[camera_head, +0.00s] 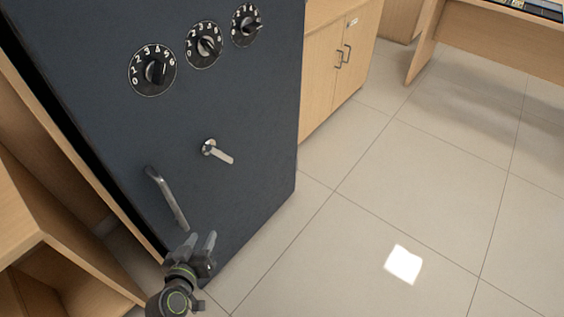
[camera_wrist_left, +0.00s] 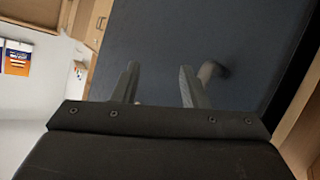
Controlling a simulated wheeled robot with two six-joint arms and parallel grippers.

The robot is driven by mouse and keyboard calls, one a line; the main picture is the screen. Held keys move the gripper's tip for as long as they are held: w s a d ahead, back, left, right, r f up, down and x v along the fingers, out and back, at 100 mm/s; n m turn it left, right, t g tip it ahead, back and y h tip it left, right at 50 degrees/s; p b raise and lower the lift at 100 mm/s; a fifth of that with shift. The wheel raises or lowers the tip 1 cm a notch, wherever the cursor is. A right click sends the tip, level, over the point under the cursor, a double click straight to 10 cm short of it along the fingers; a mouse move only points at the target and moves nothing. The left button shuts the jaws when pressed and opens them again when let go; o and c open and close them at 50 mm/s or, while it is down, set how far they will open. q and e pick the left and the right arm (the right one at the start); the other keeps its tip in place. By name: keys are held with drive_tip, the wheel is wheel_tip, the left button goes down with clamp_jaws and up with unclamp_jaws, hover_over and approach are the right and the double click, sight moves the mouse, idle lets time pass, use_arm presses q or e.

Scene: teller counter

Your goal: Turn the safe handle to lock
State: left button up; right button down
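The dark blue-grey safe (camera_head: 120,115) stands upright with its door closed. A short silver lever handle (camera_head: 220,153) sticks out from the middle of the door, pointing down to the right. A longer grey bar handle (camera_head: 167,197) is lower left on the door. My left gripper (camera_head: 203,240) is just below the bar handle's lower end in the head view, in front of the door. In the left wrist view its two fingers (camera_wrist_left: 160,85) are apart with nothing between them. A grey handle part (camera_wrist_left: 211,72) shows beside the right finger. My right gripper is out of view.
Three numbered dials, including the large one (camera_head: 153,69), sit across the upper door. A wooden shelf unit (camera_head: 40,225) stands close on the left. A wooden cabinet (camera_head: 325,68) is beyond the safe on the right. The tiled floor (camera_head: 400,210) at right is clear.

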sight(218, 154)
use_arm(q)
wheel_tip(218, 154, up, 13)
drive_tip(key=d+t+b, duration=0.2)
drive_tip(key=t+b, duration=0.2)
drive_tip(key=shift+h, duration=0.4)
drive_tip(key=w+p, duration=0.1)
drive_tip(key=w, duration=0.4)
drive_tip(key=w+d+p, duration=0.1)
drive_tip(key=w+p, duration=0.1)
drive_tip(key=w, duration=0.4)
drive_tip(key=w+d+p, duration=0.1)
drive_tip(key=w+p, duration=0.1)
drive_tip(key=w, duration=0.3)
drive_tip(key=shift+w+d+r, duration=0.1)
drive_tip(key=shift+w+r, duration=0.1)
drive_tip(key=shift+r, duration=0.05)
drive_tip(key=shift+w, duration=0.6)
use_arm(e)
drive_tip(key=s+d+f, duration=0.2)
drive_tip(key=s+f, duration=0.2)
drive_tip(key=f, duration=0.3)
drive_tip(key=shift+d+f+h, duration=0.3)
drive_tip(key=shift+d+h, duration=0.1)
use_arm(q)
drive_tip(key=shift+f, duration=0.1)
clamp_jaws()
